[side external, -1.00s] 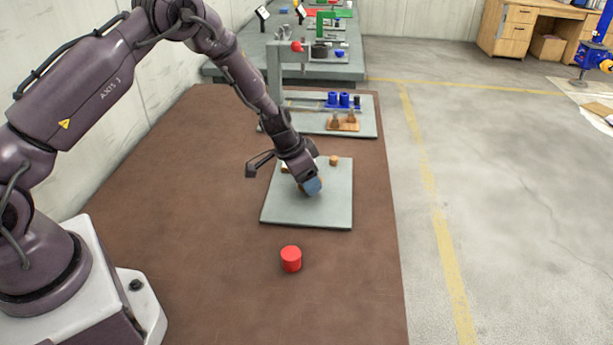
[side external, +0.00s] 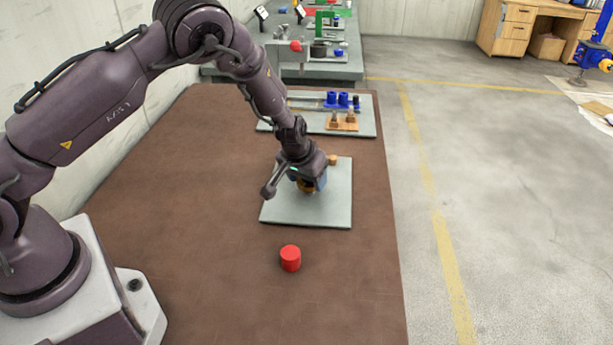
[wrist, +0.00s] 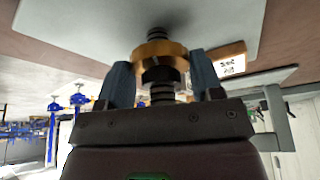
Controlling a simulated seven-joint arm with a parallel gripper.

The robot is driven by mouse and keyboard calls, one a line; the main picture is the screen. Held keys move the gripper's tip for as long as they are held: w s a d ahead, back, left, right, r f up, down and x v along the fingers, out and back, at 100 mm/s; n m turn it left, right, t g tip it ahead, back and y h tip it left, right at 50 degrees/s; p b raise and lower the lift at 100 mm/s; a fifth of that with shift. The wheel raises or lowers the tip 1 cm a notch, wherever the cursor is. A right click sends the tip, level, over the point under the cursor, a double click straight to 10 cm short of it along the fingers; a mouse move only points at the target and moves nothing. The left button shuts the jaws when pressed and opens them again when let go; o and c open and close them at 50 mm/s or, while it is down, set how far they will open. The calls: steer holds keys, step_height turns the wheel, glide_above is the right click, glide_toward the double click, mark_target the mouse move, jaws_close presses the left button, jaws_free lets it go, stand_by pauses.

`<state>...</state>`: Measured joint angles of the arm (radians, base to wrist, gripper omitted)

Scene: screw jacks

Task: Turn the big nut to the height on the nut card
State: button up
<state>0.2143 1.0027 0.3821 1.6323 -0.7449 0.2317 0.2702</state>
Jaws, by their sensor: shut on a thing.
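The big nut (wrist: 158,50) is a brass ring on an upright threaded screw (wrist: 161,92), with a dark collar beside it in the wrist view. My gripper (wrist: 162,72) has its blue fingers on both sides of the nut and is shut on it. In the side view the brass nut (side external: 305,186) shows only partly below my gripper (side external: 309,181); my wrist hides most of the jack. A white card (wrist: 231,65) with black marks stands beside the nut by a wooden piece; its marks are too small to read.
The jack stands on a grey plate (side external: 285,212) on the brown table. A small wooden piece (side external: 333,160) is at its back. Behind is another plate (side external: 365,130) with blue and wooden parts. Table left of the plate is clear.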

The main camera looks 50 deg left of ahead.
steer(key=n, duration=0.2)
steer(key=n+g+y, duration=0.1)
steer(key=n, duration=0.1)
steer(key=shift+w+d+n+y, duration=0.1)
steer(key=shift+d+n+y, duration=0.1)
steer(key=shift+n+y, duration=0.1)
steer(key=n+g, duration=0.1)
steer(key=n, duration=0.2)
steer(key=shift+w+f+n+y, duration=0.1)
steer(key=shift+n+y, duration=0.3)
steer(key=n+g, duration=0.1)
steer(key=n, duration=0.3)
steer(key=shift+w+d+g+y, duration=0.1)
steer(key=shift+w+g+y, duration=0.05)
steer(key=shift+g+y, duration=0.2)
steer(key=shift+w+d+n+g, duration=0.1)
steer(key=shift+n+g, duration=0.65)
steer(key=shift+n, duration=1.25)
steer(key=o, duration=0.9)
steer(key=shift+o, duration=0.2)
